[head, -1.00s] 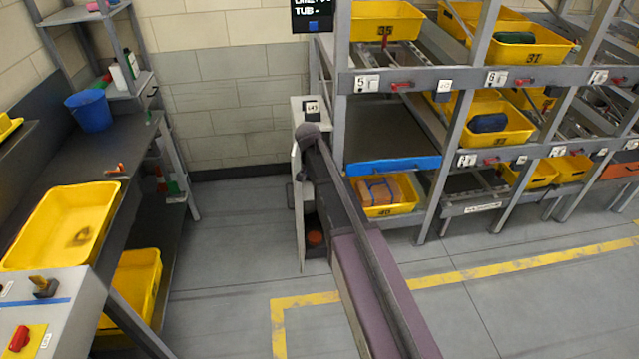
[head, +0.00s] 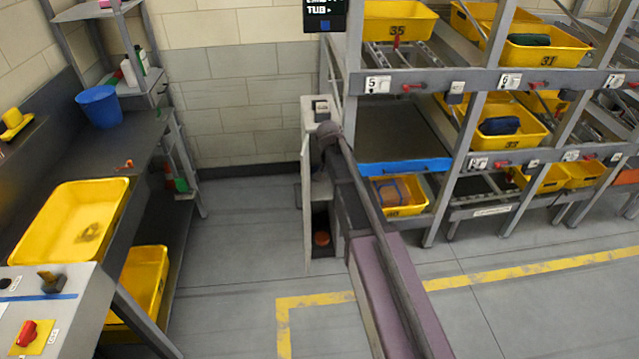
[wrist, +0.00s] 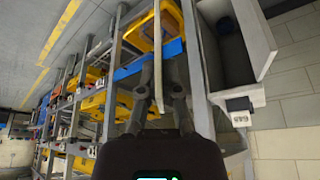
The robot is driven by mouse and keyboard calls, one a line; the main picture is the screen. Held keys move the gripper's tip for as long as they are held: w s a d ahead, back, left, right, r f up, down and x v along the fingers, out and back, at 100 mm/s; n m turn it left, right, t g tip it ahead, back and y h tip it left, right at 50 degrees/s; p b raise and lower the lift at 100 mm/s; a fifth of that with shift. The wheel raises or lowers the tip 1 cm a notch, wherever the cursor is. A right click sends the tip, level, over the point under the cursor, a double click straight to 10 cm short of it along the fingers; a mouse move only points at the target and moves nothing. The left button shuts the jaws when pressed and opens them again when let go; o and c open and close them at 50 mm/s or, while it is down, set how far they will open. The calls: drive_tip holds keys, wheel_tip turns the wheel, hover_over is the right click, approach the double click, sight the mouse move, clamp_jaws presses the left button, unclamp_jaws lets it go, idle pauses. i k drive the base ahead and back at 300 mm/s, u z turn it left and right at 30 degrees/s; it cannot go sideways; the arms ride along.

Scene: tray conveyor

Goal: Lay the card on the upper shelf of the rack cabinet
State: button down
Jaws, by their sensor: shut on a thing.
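My gripper (wrist: 159,80) is in the wrist view, its two dark fingers closed on a thin pale strip, which appears to be the card (wrist: 156,35) seen nearly edge-on. In the head view my arm hides the gripper, and I cannot make out the card there. The narrow grey rack cabinet (head: 310,112) stands at the left end of the big rack, its door (head: 305,205) swung open. My arm's end covers part of its front. An orange round thing sits in its dark lower compartment. The cabinet (wrist: 250,30) is right of the gripper in the wrist view; the card looks outside it.
The big rack (head: 440,84) with several yellow tubs and a blue-edged shelf (head: 405,165) stands close to the right of the cabinet. A workbench (head: 65,150) with a blue bucket (head: 98,106) and a yellow tub is at left. The floor between is clear.

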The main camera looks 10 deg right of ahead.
sight(321, 190)
drive_tip(key=i, duration=0.95)
